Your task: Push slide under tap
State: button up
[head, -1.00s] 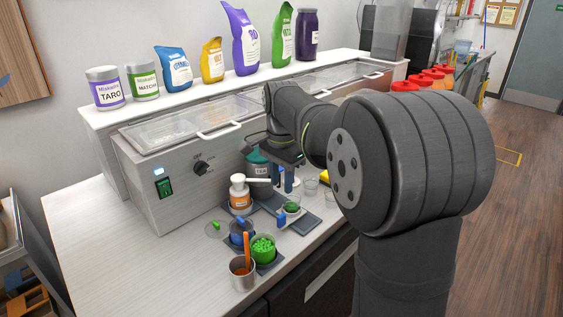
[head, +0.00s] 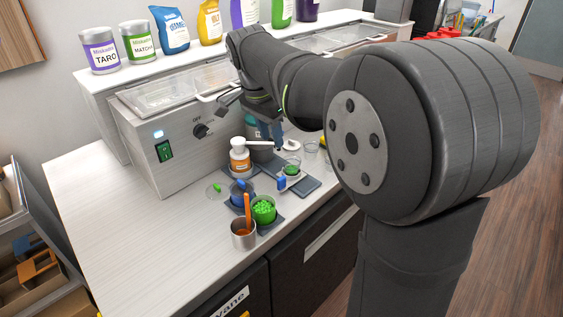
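The slide (head: 289,179) is a small pale tray with a blue handle (head: 282,184) at its front, on a dark plate (head: 304,187) on the counter. A clear cup (head: 292,167) with something green inside stands on it. A dark teal dispenser (head: 254,130) stands behind, against the machine, partly hidden by my arm; I cannot make out its tap clearly.
A white-topped pump bottle (head: 239,160) stands left of the slide. A blue cup (head: 240,192), a cup of green pieces (head: 263,211) and a metal cup with an orange handle (head: 243,234) stand in front. The counter's left side (head: 110,210) is clear.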

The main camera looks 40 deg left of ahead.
aim_at(281, 178)
jog(key=w+f, duration=0.1)
jog(key=f, duration=0.4)
jog(key=w+f+t, duration=0.1)
jog(key=f, duration=0.5)
jog(key=w+f+t, duration=0.1)
jog(key=f, duration=0.4)
jog(key=shift+w+f, duration=0.3)
jog(key=shift+f, duration=0.05)
grip_shut()
